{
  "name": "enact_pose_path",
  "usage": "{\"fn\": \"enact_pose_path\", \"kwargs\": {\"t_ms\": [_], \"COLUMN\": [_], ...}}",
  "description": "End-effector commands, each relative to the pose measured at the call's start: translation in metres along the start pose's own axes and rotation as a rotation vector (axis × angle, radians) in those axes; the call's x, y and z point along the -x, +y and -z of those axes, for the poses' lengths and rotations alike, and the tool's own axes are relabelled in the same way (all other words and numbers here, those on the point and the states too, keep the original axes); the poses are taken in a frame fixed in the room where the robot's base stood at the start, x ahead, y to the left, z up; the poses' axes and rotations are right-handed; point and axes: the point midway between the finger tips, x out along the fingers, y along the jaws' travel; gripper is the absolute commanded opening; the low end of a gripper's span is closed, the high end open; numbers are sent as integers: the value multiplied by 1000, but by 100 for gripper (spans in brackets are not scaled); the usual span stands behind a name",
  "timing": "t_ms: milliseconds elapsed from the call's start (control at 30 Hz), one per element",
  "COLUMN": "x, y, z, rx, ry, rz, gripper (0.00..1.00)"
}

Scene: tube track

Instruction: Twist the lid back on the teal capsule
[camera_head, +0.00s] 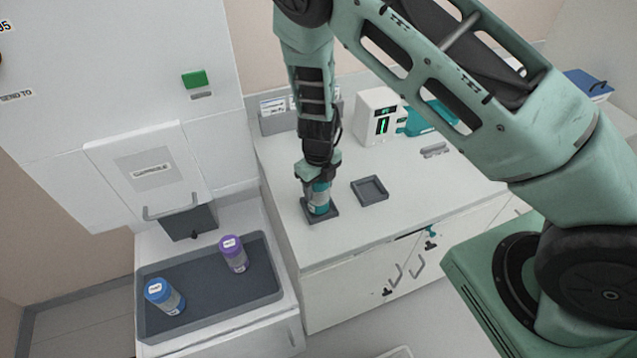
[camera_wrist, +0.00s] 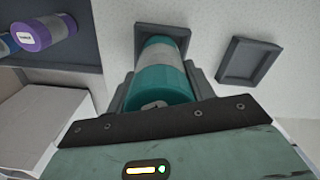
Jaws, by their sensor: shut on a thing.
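The teal capsule (camera_head: 319,203) stands upright on a dark square holder (camera_head: 334,215) near the counter's front edge. In the wrist view the capsule (camera_wrist: 167,50) shows a pale grey band around its middle, and its teal lid end (camera_wrist: 155,88) faces the camera. My gripper (camera_head: 318,180) points down from above and is shut on the lid, with one dark finger on each side. The lid sits in line with the body. I cannot tell how tightly the lid is seated.
An empty square holder (camera_head: 370,190) lies to the right. A white device (camera_head: 378,115) with a green display stands behind. At lower left, a dark tray (camera_head: 205,272) holds a purple-lidded capsule (camera_head: 233,254) and a blue-lidded one (camera_head: 165,297). A capsule hatch (camera_head: 150,172) is above it.

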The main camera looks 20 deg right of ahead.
Motion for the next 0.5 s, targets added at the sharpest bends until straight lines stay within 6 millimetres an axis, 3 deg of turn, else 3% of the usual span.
{"fn": "enact_pose_path", "kwargs": {"t_ms": [200,233,300,500], "x": [0,0,0,0], "y": [0,0,0,0], "z": [0,0,0,0], "rx": [0,0,1,1], "ry": [0,0,0,0], "rz": [0,0,0,0], "gripper": [26,61,78,78]}}
